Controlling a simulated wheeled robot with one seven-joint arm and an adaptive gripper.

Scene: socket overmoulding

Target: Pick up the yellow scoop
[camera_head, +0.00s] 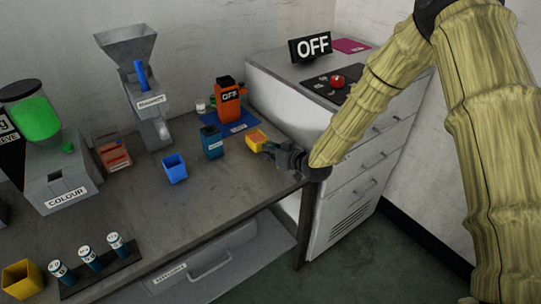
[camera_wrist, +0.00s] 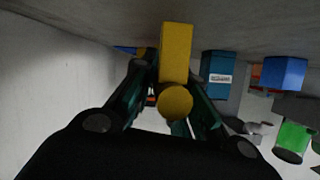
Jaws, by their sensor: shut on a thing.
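The yellow scoop (camera_head: 256,139) is near the right end of the grey bench in the head view, beside the blue mat. In the wrist view the scoop (camera_wrist: 176,55) shows as a long yellow block with a round yellow end, between my fingers. My gripper (camera_head: 270,148) reaches in from the right over the bench edge and meets the scoop. In the wrist view my gripper (camera_wrist: 165,92) is shut on it. The dark fingers stand on either side of the yellow part. I cannot tell whether the scoop touches the bench.
A teal labelled container (camera_head: 212,142) and a blue cup (camera_head: 175,168) stand left of the scoop. A grey cabinet (camera_head: 345,190) stands right of the bench. The bench front (camera_head: 190,215) is clear.

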